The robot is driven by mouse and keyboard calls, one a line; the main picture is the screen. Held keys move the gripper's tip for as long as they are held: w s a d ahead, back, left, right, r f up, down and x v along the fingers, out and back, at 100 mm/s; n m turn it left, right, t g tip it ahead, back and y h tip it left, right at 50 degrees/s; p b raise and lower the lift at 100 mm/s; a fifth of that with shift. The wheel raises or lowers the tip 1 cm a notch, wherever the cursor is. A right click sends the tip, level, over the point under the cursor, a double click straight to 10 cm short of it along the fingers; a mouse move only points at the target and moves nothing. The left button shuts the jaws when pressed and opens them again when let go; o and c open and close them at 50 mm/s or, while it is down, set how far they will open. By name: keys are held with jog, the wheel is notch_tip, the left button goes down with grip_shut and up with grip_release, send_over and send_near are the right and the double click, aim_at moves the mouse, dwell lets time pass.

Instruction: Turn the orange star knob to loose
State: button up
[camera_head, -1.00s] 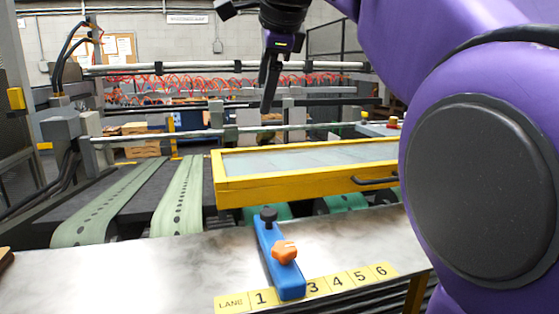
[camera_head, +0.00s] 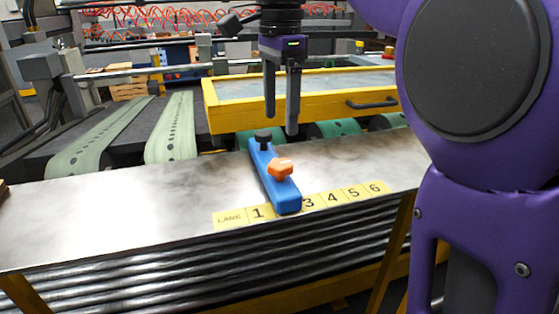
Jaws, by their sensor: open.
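A small black knob (camera_head: 263,136) stands at the bar's back end. The bar lies on the metal table, its front end over the lane strip between 1 and 3. My gripper (camera_head: 281,130) points down with its two dark fingers apart, empty. In the picture it is above and behind the orange knob, close to the black knob; its exact height is hard to tell. The knob is fully in sight.
The yellow lane strip (camera_head: 257,213) runs along the front of the metal table (camera_head: 130,216). A yellow-framed panel (camera_head: 225,117) with a black handle (camera_head: 371,103) stands behind the bar. Green perforated belts (camera_head: 172,135) lie at the left. The table left of the bar is clear.

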aim_at(281, 163)
notch_tip(281, 163, down, 9)
jog(key=shift+b, duration=1.15)
jog(key=c, duration=1.4)
